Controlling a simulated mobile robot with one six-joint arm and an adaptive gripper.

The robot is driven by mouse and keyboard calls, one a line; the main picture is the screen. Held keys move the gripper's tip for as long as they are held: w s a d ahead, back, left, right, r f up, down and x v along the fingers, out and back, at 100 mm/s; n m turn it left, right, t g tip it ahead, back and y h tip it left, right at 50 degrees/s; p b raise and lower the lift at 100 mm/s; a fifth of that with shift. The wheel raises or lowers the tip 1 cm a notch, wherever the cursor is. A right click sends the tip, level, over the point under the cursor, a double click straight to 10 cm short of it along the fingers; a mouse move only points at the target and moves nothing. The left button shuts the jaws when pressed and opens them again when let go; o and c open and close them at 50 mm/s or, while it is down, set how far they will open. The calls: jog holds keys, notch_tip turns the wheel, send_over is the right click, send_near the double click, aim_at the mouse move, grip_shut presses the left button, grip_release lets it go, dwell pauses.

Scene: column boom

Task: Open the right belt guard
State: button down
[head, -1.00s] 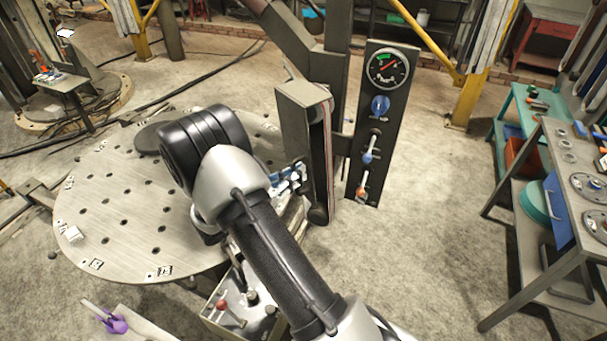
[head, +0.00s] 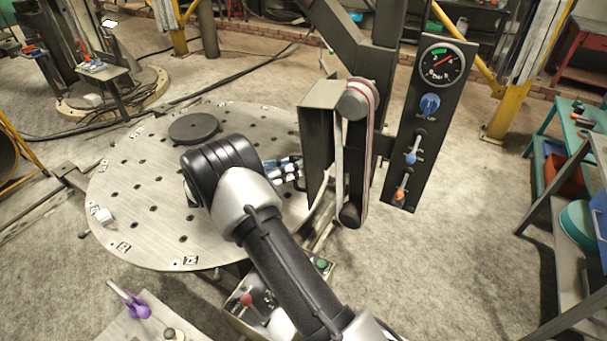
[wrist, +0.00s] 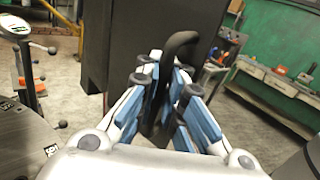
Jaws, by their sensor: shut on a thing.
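The belt guard (head: 322,135) is a grey box-like cover on the belt arm, right of centre in the head view. It stands swung aside to the left, leaving the belt (head: 361,150) and its upper pulley (head: 356,100) in sight. In the wrist view the guard is a dark panel (wrist: 125,50) with a curved black handle (wrist: 183,40). My gripper (head: 292,170) is at the guard's left face. In the wrist view its blue-padded fingers (wrist: 165,90) are shut around the handle. The exact contact is partly hidden by the fingers.
A panel with a gauge (head: 442,65) and several knobs stands right of the belt arm. The round perforated table (head: 140,210) lies below and left of my arm, with a dark disc (head: 193,128) on it. A workbench (head: 575,220) stands at the right. Floor between is clear.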

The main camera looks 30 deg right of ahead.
jog(key=shift+w+a+f+m+g+y+b, duration=0.3)
jog(key=shift+w+a+m+g+b, duration=0.1)
jog(key=shift+w+m+g+b, duration=0.4)
jog(key=shift+r+g, duration=0.1)
jog(key=shift+g, duration=0.2)
jog(key=c, duration=2)
grip_release()
jog(key=shift+a, duration=0.25)
jog(key=o, duration=0.3)
jog(key=shift+r, duration=0.1)
jog(key=shift+d, duration=0.15)
jog(key=shift+r, duration=0.1)
